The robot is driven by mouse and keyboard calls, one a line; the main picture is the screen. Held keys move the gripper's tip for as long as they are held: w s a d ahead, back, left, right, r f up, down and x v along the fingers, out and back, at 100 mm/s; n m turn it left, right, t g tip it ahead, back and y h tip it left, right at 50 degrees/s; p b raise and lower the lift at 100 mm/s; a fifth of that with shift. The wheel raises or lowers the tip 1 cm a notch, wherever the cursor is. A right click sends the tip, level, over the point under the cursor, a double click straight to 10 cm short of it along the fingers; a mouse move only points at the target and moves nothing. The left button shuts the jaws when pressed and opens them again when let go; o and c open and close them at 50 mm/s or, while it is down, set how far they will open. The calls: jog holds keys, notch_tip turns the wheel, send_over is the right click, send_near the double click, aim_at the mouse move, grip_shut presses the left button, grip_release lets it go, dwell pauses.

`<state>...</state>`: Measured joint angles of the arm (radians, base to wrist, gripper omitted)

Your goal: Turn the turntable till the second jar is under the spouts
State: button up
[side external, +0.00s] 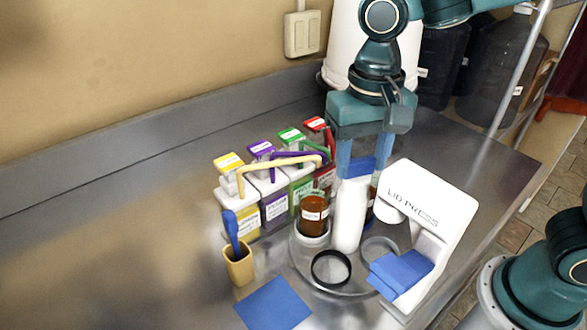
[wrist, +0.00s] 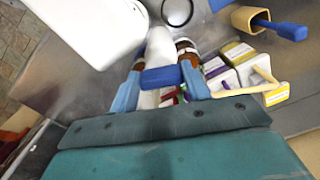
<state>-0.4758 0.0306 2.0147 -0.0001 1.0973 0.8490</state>
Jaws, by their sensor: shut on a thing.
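My gripper (side external: 362,165) points down over the turntable (side external: 318,284). Its blue fingers are shut on the blue handle (side external: 356,168) atop the white centre post (side external: 349,215). The wrist view shows the handle (wrist: 160,77) between both fingers (wrist: 160,90). One amber jar (side external: 313,214) with a white label stands in a holder on the turntable's left side, below and near the spouts (side external: 280,163); exact alignment cannot be told. Another amber jar (side external: 373,196) is mostly hidden behind the post and right finger. A black ring (side external: 331,268) lies at the turntable's front.
Buckets with yellow (side external: 241,216), purple (side external: 272,206), green and red labels stand behind left. The white lid press (side external: 428,222) is close right of the post, with blue pads (side external: 401,272). A yellow cup (side external: 239,267) with a blue-handled tool and a blue cloth (side external: 273,303) lie front left.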

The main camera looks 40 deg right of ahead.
jog(key=shift+w+a+r+m, duration=0.1)
jog(key=shift+m, duration=2.3)
jog(key=o, duration=1.4)
notch_tip(320, 180, up, 14)
jog(key=shift+f, duration=0.15)
